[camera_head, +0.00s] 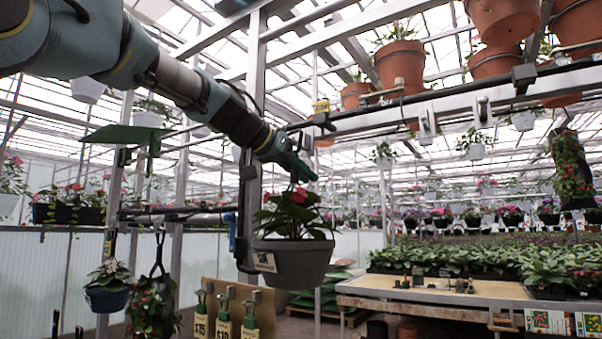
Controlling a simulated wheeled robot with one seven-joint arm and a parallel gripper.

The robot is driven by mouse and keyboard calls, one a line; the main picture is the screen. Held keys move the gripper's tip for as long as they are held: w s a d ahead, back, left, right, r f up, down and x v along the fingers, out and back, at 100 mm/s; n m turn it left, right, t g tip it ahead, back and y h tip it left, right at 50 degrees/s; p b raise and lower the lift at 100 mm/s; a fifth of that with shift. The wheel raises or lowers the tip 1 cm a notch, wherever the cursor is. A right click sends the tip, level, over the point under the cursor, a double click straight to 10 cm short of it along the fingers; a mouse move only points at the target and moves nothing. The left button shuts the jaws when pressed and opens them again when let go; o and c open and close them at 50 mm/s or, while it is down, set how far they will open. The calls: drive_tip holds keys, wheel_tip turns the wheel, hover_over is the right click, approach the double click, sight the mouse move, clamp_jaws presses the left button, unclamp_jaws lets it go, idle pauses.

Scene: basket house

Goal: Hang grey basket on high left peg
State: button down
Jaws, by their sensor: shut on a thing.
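The grey basket (290,262), a round grey pot with a small tag, holds a leafy plant with red flowers. It hangs upright in mid-air below my gripper (300,178) in the head view. My gripper is shut on the top of the basket's hanger; the fingertips and hanger are partly hidden and small. The high rail (375,106) runs from the upright post toward the upper right. White peg brackets (427,121) and (482,110) show on it to the right of my gripper. A yellow-topped fitting (321,107) sits at its left end, above my gripper; I cannot tell whether it is a peg.
Terracotta pots (400,66) stand above the high rail. A metal post (249,150) rises just left of the basket. A lower rail (180,213) holds a blue pot (107,300) and a dark hanging planter at left. A wooden bench (440,291) stands at lower right.

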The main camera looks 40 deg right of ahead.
drive_tip(key=shift+r, duration=0.2)
drive_tip(key=shift+w+d+r, duration=0.1)
drive_tip(key=shift+d, duration=0.45)
